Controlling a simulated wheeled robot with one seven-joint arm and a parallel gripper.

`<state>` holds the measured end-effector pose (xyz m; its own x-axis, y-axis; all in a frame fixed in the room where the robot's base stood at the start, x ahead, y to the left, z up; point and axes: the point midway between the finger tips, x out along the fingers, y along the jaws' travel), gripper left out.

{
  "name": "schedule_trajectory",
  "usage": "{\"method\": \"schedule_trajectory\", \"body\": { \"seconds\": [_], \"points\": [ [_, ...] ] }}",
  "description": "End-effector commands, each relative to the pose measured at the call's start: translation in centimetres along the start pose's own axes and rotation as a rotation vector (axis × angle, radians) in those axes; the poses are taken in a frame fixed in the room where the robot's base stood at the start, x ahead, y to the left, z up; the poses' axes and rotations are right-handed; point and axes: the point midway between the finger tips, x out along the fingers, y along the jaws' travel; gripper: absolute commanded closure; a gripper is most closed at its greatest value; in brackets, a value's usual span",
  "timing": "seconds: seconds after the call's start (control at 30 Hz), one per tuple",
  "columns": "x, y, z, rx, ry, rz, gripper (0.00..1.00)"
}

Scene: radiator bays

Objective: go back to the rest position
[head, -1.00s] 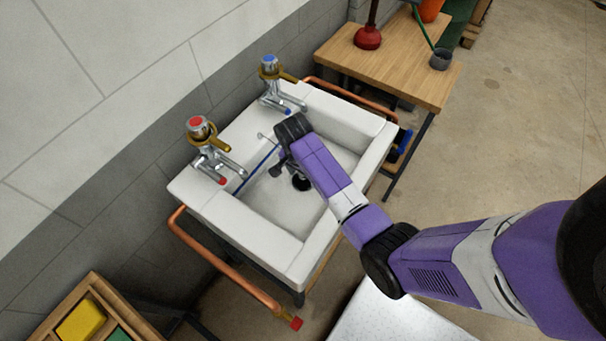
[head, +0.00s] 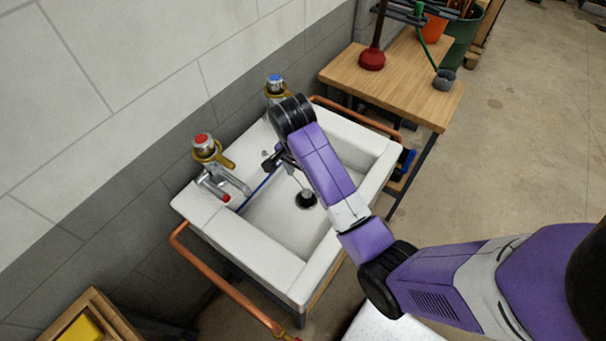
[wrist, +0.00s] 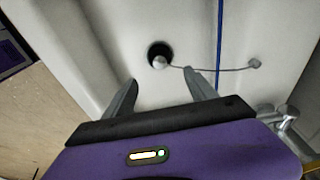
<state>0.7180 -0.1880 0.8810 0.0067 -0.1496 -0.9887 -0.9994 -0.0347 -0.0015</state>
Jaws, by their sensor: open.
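My gripper (wrist: 160,88) is open and empty over the white sink (wrist: 110,45). In the wrist view its two grey fingers stand wide apart, with nothing between them but the basin. In the head view my purple arm reaches over the sink (head: 240,240), and my gripper (head: 277,160) shows as a small dark shape near the tap side. The black drain hole (head: 306,199) lies in the basin floor. In the wrist view a round silver plug (wrist: 159,62) on a chain is at the drain, partly covering it.
A red-topped tap (head: 207,150) and a blue-topped tap (head: 276,88) stand along the sink's wall side, close to my arm. Copper pipes (head: 222,282) run around the sink. A wooden table (head: 400,85) with a red plunger (head: 372,58) stands behind. Open floor lies right.

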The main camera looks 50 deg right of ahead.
Motion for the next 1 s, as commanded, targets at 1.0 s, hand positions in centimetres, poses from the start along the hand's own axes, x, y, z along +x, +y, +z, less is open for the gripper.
{"method": "schedule_trajectory", "body": {
  "seconds": [1.0],
  "points": [
    [-3.6, -8.8, -3.3, -0.343, 0.283, -0.453, 0.34]
  ]
}}
